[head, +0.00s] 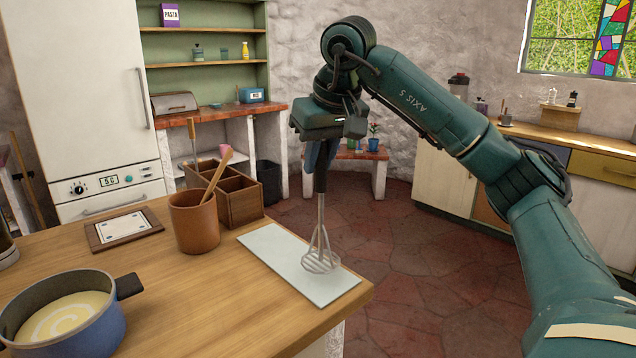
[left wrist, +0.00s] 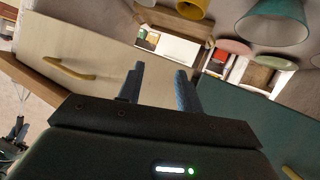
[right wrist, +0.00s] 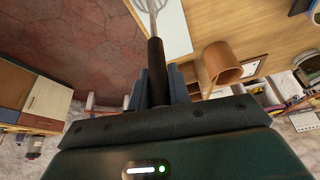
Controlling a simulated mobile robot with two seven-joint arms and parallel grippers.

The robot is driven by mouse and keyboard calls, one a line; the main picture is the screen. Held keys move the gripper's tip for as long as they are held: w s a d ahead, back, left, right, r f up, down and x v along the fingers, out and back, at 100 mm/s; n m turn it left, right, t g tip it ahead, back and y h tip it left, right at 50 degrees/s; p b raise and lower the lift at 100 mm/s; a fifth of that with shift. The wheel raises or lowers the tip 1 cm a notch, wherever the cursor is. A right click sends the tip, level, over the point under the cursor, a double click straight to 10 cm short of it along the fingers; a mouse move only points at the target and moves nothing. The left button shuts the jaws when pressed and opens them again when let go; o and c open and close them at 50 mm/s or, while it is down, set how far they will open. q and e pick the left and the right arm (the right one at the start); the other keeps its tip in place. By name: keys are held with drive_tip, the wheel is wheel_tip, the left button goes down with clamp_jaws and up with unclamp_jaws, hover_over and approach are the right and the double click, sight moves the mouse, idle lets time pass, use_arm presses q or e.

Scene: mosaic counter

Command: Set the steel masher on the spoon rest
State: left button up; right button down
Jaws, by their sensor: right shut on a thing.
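The steel masher (head: 320,235) has a black handle and a slotted steel head, and hangs upright, head down. My right gripper (head: 320,160) is shut on its black handle; the right wrist view also shows the handle (right wrist: 156,72) between the fingers. The pale rectangular slab, which looks like the spoon rest (head: 272,247), lies at the counter's right edge. The masher's head is over the right part of this slab, at or just above its surface; I cannot tell if they touch. My left gripper (left wrist: 158,82) shows only in the left wrist view, open and empty.
Left of the slab on the wooden counter (head: 160,290) stand a brown crock (head: 194,225) with a wooden spoon, a wooden divided box (head: 238,200), a framed tile (head: 123,228) and a blue pot (head: 75,325). The red floor is open to the right.

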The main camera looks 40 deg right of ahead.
sight(319, 176)
wheel_tip(319, 176, down, 3)
drive_tip(key=shift+r, duration=0.2)
drive_tip(key=shift+f, duration=0.35)
drive_tip(key=shift+f, duration=0.15)
drive_tip(key=c, duration=1.3)
unclamp_jaws()
